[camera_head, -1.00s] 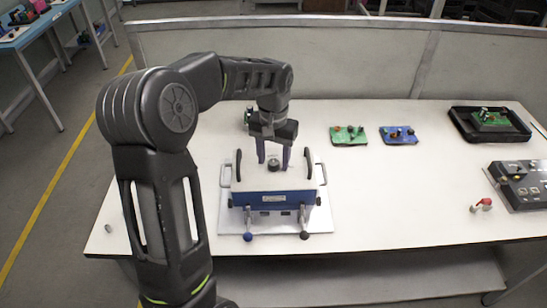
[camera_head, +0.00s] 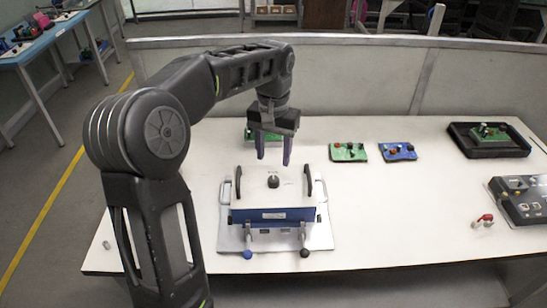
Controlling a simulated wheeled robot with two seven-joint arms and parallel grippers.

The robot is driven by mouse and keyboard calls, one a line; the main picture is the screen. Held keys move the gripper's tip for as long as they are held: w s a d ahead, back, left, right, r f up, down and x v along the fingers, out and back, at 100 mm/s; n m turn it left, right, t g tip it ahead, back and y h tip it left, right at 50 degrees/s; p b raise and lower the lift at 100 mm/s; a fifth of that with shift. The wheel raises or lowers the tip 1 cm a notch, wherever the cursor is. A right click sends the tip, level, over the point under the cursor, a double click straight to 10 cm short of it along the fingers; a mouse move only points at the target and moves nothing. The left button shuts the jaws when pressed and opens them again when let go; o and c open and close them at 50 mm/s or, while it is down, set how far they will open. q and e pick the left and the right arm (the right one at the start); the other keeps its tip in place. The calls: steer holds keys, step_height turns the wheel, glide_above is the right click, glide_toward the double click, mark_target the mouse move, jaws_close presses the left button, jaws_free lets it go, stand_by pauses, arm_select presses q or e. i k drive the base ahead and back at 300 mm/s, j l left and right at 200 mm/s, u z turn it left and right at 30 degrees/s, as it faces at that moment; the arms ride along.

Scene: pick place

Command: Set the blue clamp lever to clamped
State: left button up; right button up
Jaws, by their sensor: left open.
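A test fixture with a white lid and a blue front (camera_head: 285,215) sits on a light plate on the table. Two levers stick out toward the front edge. The left one ends in a blue ball, the blue clamp lever (camera_head: 247,254); the right one ends in a black ball, the black lever (camera_head: 304,253). Both levers point toward me. A dark knob (camera_head: 273,182) stands on the lid between two black side handles. My left gripper (camera_head: 273,160) is open and empty, fingers pointing down, above and behind the knob. My right gripper is not in view.
A green board (camera_head: 348,152) and a blue board (camera_head: 398,152) lie right of the fixture. A black tray (camera_head: 462,146) holds another green board. A control box (camera_head: 525,203) and a small red-topped switch (camera_head: 484,220) are at the right. Another green board is partly hidden behind the gripper.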

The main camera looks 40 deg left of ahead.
mark_target(247, 254)
steer(key=k, duration=1)
